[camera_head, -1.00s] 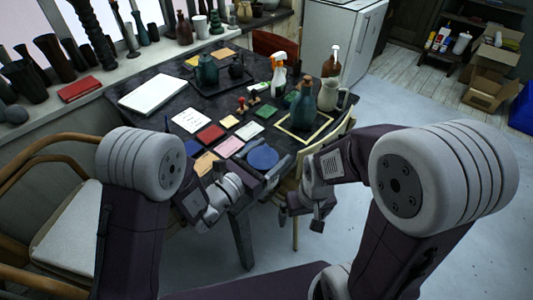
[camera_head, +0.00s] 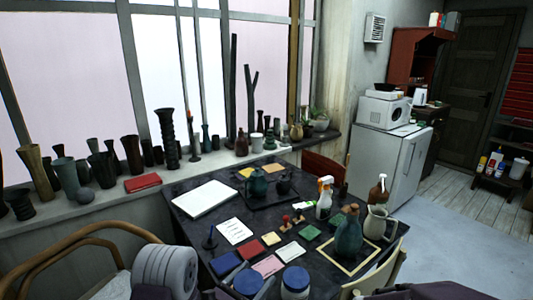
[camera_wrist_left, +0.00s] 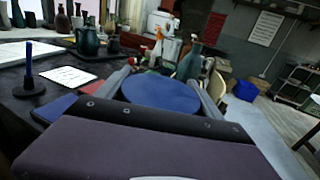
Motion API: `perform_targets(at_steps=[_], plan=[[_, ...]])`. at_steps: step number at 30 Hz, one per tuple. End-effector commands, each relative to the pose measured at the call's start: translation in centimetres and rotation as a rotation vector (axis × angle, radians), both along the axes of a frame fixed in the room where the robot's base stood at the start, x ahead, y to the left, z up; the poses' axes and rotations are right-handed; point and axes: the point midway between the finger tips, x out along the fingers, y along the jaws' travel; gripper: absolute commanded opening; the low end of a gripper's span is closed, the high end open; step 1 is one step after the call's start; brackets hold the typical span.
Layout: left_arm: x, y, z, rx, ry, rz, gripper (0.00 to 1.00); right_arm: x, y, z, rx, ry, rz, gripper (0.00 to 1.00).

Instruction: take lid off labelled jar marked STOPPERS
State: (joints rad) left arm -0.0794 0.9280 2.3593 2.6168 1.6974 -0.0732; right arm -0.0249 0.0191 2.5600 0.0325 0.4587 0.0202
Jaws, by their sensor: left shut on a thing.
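A round blue lid (camera_head: 248,281) shows at the bottom of the head view. My left gripper (camera_wrist_left: 164,88) is shut on a blue disc in the left wrist view, with a grey finger on each side; this appears to be the same lid. A whitish jar (camera_head: 295,294) with a blue round top stands just right of the lid in the head view. I cannot tell whether that blue top is a cover or the jar's inside. No label can be read. My right gripper is out of view.
Flat cards lie behind the jar, including a pink one (camera_head: 268,265) and a red one (camera_head: 249,249). A teal bottle (camera_head: 348,238), a spray bottle (camera_head: 324,198) and a pale jug (camera_head: 377,222) stand to the right. A white slab (camera_head: 205,199) lies at left.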

Motion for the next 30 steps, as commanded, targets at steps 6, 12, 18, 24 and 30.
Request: perform_targets(at_steps=[6,12,18,24,30], plan=[[-1.1,12.3,-4.4,-0.004,0.008,0.211,0.03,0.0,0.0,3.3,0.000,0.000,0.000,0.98],[-5.4,18.5,-6.9,-0.005,0.002,0.295,0.03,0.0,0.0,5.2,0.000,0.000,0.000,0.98],[-9.6,20.0,-6.9,-0.003,0.000,0.294,0.03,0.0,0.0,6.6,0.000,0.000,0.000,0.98],[-12.2,16.8,-4.5,0.001,-0.003,0.157,0.03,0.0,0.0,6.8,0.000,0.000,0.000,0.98],[-12.7,15.6,-2.5,0.001,-0.003,0.097,0.03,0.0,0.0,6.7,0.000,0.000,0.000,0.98]])
